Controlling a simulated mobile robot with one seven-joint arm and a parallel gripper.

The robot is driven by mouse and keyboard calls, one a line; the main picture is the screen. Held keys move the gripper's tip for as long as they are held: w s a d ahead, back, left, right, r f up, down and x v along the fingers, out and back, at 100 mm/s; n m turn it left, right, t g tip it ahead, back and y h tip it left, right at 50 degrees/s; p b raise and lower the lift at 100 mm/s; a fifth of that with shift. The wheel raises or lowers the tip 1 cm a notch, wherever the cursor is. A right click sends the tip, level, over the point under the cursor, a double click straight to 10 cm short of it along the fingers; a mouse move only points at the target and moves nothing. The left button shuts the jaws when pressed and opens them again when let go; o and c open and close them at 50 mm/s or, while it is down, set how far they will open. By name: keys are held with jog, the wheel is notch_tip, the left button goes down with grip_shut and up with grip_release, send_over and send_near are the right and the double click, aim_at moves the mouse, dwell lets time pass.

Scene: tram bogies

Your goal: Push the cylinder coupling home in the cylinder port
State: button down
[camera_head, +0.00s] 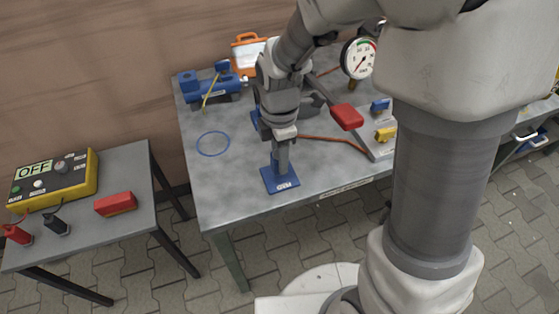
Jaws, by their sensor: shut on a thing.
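My gripper (283,150) points down over a small blue block or plate (281,184) with white lettering, near the front edge of the grey table. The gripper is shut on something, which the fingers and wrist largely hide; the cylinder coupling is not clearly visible. An orange-red hose (335,139) runs from beside the gripper to the right, towards a grey panel. A blue cylinder-like device (205,83) stands at the back left of the table. I cannot make out the cylinder port, nor whether the coupling is seated in it.
A pressure gauge (359,58), a red block (347,117) and a yellow fitting (385,134) are on the right. A blue ring (213,144) lies on the left of the table. A side table (135,180) bears a yellow-black box (55,179) reading OFF. My arm hides the table's right part.

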notch_tip(320, 180, up, 7)
jog(key=shift+r+p, duration=0.15)
jog(key=shift+p, duration=0.65)
